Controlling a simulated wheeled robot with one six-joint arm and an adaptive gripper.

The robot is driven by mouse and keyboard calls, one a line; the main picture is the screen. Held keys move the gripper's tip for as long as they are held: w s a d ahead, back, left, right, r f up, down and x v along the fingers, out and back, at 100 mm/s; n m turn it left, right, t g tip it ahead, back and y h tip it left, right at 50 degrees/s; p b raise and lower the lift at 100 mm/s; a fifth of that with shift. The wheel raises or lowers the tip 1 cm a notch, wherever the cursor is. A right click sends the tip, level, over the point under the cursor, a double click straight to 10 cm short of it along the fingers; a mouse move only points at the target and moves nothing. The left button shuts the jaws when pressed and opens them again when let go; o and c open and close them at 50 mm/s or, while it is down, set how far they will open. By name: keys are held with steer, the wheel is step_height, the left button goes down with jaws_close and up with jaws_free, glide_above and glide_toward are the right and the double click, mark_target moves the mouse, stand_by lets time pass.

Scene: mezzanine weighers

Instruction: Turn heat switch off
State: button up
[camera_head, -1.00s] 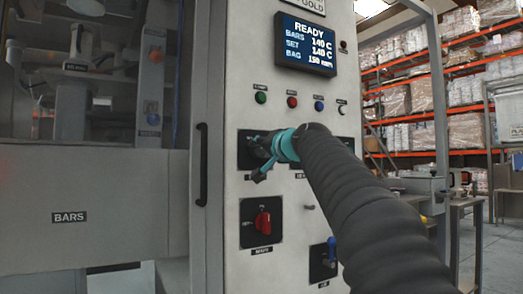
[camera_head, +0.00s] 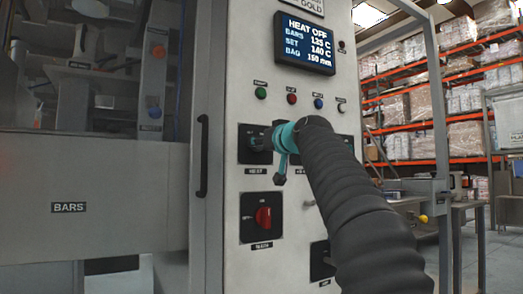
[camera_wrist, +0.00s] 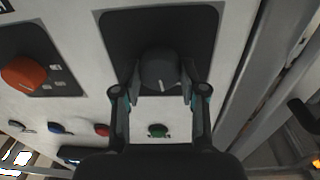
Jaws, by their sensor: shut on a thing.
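The heat switch is a dark rotary knob on a black plate (camera_head: 250,157) labelled HEAT, on the front of the grey control cabinet. In the wrist view the round knob (camera_wrist: 160,70) with a white pointer mark sits between my two fingers. My gripper (camera_wrist: 160,92) is shut on this knob, one finger on each side. In the head view my gripper (camera_head: 270,140) reaches the plate from the right, and the arm hides part of it. The display (camera_head: 304,43) reads HEAT OFF, bars 125 C, set 140 C.
A red main switch (camera_head: 263,217) is below the heat plate. Green, red and blue buttons (camera_head: 261,93) line the panel above. A black door handle (camera_head: 202,160) is at the left edge. Orange pallet racks (camera_head: 440,120) stand far behind on the right.

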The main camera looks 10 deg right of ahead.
steer(key=shift+n+b, duration=0.65)
steer(key=shift+n, duration=1.45)
steer(key=o, duration=1.1)
steer(key=shift+o, duration=0.2)
steer(key=shift+s, duration=0.15)
steer(key=v, duration=1.1)
steer(key=shift+s+d+f, duration=0.2)
steer(key=shift+s, duration=0.1)
